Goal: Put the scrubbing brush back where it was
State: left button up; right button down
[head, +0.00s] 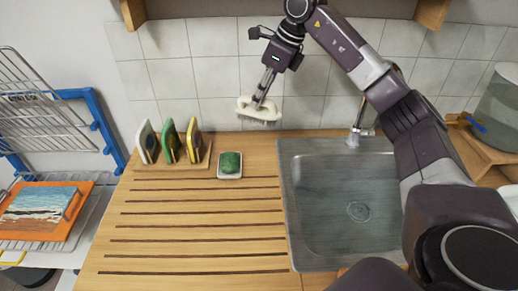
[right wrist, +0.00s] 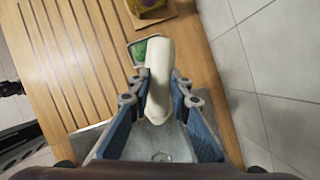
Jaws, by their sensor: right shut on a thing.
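The scrubbing brush (head: 259,110) has a cream handle and grey bristles that face down. It hangs in the air near the tiled wall, above the back of the counter. My right gripper (head: 263,99) is shut on its handle. In the right wrist view the cream handle (right wrist: 160,70) lies between the two fingers of my right gripper (right wrist: 158,95). A green sponge in a small white dish (head: 230,164) sits on the counter, below and to the left of the brush. My left gripper is not in view.
A wooden holder with several upright coloured boards (head: 172,142) stands left of the sponge dish. A steel sink (head: 345,200) with a tap (head: 357,130) lies to the right. The grooved wooden counter (head: 200,235) is clear in front. A wire rack (head: 45,110) stands at far left.

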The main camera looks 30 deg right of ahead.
notch_tip(320, 180, down, 16)
jog(key=p, duration=0.2)
jog(key=shift+p, duration=0.4)
jog(key=shift+f+b, duration=0.4)
jog(key=shift+f, duration=0.05)
jog(key=c, duration=1.9)
grip_release()
jog(key=shift+c, duration=0.2)
jog(key=shift+o, duration=0.7)
jog(key=shift+r, duration=0.1)
